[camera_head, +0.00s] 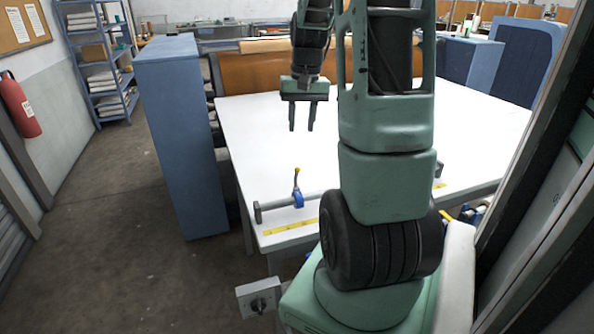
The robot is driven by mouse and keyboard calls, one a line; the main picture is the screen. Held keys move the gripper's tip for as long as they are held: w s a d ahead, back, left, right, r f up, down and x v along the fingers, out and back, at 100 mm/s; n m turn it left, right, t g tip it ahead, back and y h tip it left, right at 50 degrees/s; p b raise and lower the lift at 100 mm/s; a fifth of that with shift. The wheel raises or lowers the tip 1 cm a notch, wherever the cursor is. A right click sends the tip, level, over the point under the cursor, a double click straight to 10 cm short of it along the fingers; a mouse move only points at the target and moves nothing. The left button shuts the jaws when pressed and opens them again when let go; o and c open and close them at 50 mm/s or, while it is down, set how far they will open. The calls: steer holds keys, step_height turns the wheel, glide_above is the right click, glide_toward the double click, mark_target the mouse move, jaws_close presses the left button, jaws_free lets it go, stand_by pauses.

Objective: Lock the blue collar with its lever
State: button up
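The blue collar (298,201) sits around a grey horizontal bar near the front left edge of the white table. Its lever (296,183) stands up from the collar, nearly upright, with a yellow-orange tip. My gripper (302,117) hangs above the table, behind and above the collar in the picture, clear of it. Its two dark fingers point down with a gap between them and nothing in the gap. My arm hides the right part of the bar.
The bar (270,206) has a wider grey end at left. A yellow strip (291,226) lies in front of it on the white table (262,140). A tall blue cabinet (180,140) stands left of the table. The middle of the tabletop looks clear.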

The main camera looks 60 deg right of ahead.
mark_target(297, 170)
steer(key=f+p, duration=0.1)
steer(key=f, duration=0.4)
steer(key=f+p, duration=0.1)
steer(key=f, duration=0.4)
steer(key=w+f+p, duration=0.1)
steer(key=f, duration=0.4)
steer(key=shift+a+f, duration=0.1)
steer(key=shift+a, duration=0.3)
jaws_close()
